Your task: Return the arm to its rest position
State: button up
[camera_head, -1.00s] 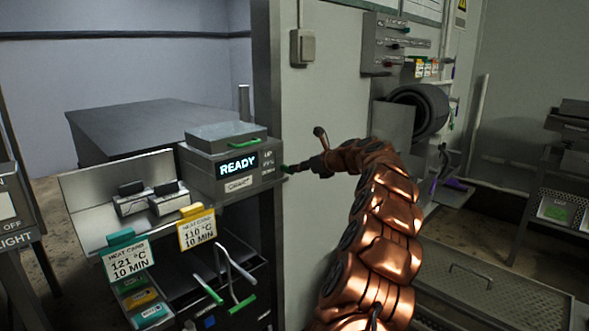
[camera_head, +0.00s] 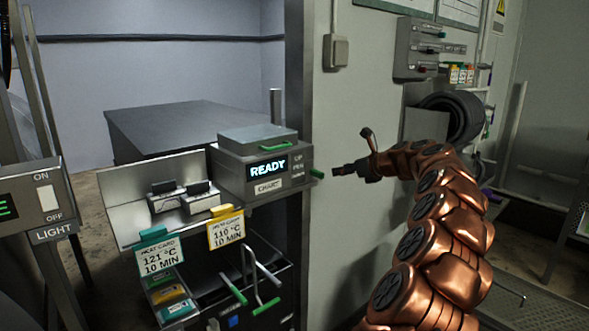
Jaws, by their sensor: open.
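My copper arm rises from the bottom right and bends left at the top. My gripper (camera_head: 352,155) is at its end, dark, with its fingers apart and nothing between them. It hangs in the air in front of the pale wall, a little right of the green knob (camera_head: 317,174) on the grey control box (camera_head: 228,174). The box's display (camera_head: 268,167) reads READY.
Two heat cards, a white-green one (camera_head: 159,258) and a yellow one (camera_head: 226,232), hang below the metal tray (camera_head: 132,213). Green-handled tools (camera_head: 262,285) stand below. A light switch box (camera_head: 45,202) is at left. A wall panel (camera_head: 425,50) and dark round drum (camera_head: 452,118) are beyond the arm.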

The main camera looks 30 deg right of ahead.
jog(key=a+n+g+y, duration=0.25)
jog(key=a+n, duration=0.25)
jog(key=a, duration=0.8)
jog(key=s+a+f+n+g+y, duration=0.15)
jog(key=s+a+n, duration=0.25)
jog(key=a, duration=0.5)
jog(key=s+a+f+n+g, duration=0.1)
jog(key=s+a+n+g, duration=0.15)
jog(key=a+n, duration=0.45)
jog(key=s+a+f+n+g, duration=0.15)
jog(key=s+a, duration=0.35)
jog(key=a, duration=0.5)
jog(key=s+a+f+n+g+h, duration=0.15)
jog(key=s+a+f+n, duration=0.3)
jog(key=s, duration=0.45)
jog(key=s+a+f+n+g+h, duration=0.1)
jog(key=s+a+f+n+g, duration=0.2)
jog(key=s+n, duration=0.35)
jog(key=s+d+f+n+g+h, duration=0.1)
jog(key=s+d+f+n, duration=0.1)
jog(key=s, duration=0.7)
jog(key=s+d+f+n+g+h, duration=0.1)
jog(key=s+f+n, duration=0.3)
jog(key=s, duration=0.6)
jog(key=shift+d+f+h, duration=0.4)
jog(key=shift+d+h, duration=0.25)
jog(key=shift+d, duration=0.05)
jog(key=shift+g, duration=0.25)
